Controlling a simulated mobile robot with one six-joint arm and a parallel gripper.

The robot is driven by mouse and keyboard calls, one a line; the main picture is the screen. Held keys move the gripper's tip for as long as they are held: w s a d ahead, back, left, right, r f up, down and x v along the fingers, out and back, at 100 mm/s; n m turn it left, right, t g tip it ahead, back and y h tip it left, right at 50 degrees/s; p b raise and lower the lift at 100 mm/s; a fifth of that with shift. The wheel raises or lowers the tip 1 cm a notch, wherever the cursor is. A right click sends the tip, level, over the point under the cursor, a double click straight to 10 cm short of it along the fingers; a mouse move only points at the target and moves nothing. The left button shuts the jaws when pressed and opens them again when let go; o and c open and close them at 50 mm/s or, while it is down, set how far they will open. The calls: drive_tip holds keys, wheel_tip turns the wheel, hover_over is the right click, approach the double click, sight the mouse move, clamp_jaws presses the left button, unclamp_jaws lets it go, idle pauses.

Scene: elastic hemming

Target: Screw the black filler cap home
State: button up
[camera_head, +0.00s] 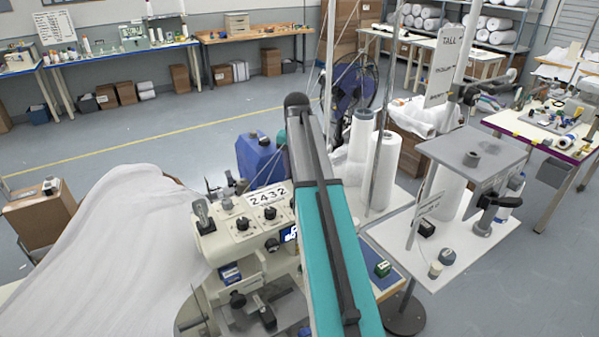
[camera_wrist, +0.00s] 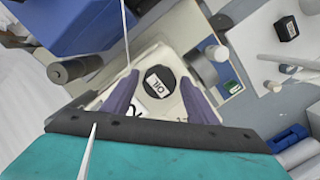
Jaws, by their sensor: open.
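The black filler cap (camera_wrist: 160,82), round with a white OIL label, sits on the pale top of the sewing machine in the wrist view. My gripper (camera_wrist: 157,90) is open, its two purple fingers on the left and right of the cap with a gap on each side. Nothing is held. How far the fingertips are above the cap, and whether the cap is seated, I cannot tell. In the head view the cream sewing machine (camera_head: 222,243) stands below my teal arm; the cap and my gripper do not show there, apparently behind the arm.
A blue container (camera_head: 260,160) stands behind the machine and shows at upper left in the wrist view (camera_wrist: 85,22). A grey raised shelf (camera_head: 472,155) is further right. White cloth (camera_head: 105,255) lies left.

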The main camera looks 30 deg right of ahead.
drive_tip(key=shift+f, duration=0.2)
drive_tip(key=o, duration=0.6)
drive_tip(key=shift+c, duration=0.2)
drive_tip(key=shift+r, duration=0.1)
wheel_tip(320, 180, up, 14)
drive_tip(key=s+a+b, duration=0.1)
drive_tip(key=b, duration=0.3)
drive_tip(key=shift+a+f+b, duration=0.15)
drive_tip(key=shift+f+b, duration=0.05)
drive_tip(key=shift+b, duration=0.1)
drive_tip(key=shift+s, duration=0.15)
